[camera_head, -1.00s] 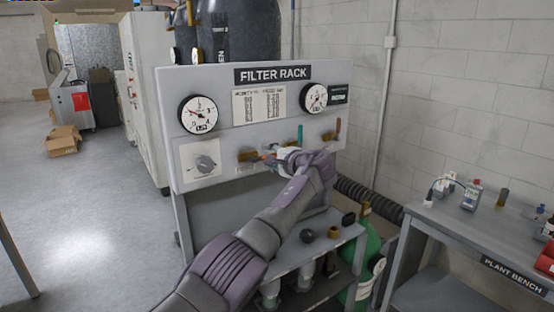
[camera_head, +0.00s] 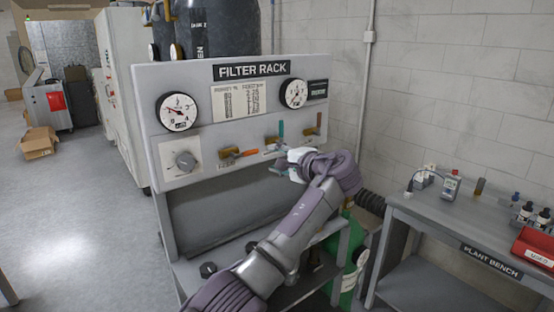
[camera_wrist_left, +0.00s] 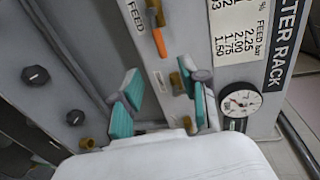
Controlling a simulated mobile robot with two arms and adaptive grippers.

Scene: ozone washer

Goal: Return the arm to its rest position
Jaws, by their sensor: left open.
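My left arm reaches up from the bottom of the head view. Its left gripper (camera_head: 286,164) is in front of the lower right part of the filter rack panel (camera_head: 200,105), below the valve handles. In the left wrist view the left gripper (camera_wrist_left: 162,104) shows two teal finger pads spread apart, with nothing held between them. An orange valve handle (camera_head: 240,153) lies sideways on the panel. My right gripper is out of view.
Two gauges, left (camera_head: 178,111) and right (camera_head: 294,93), and a dial knob (camera_head: 185,161) are on the panel. The plant bench (camera_head: 430,222) stands at right with bottles and a red bin (camera_head: 534,247). A green cylinder (camera_head: 349,280) stands beside the rack. Floor at left is open.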

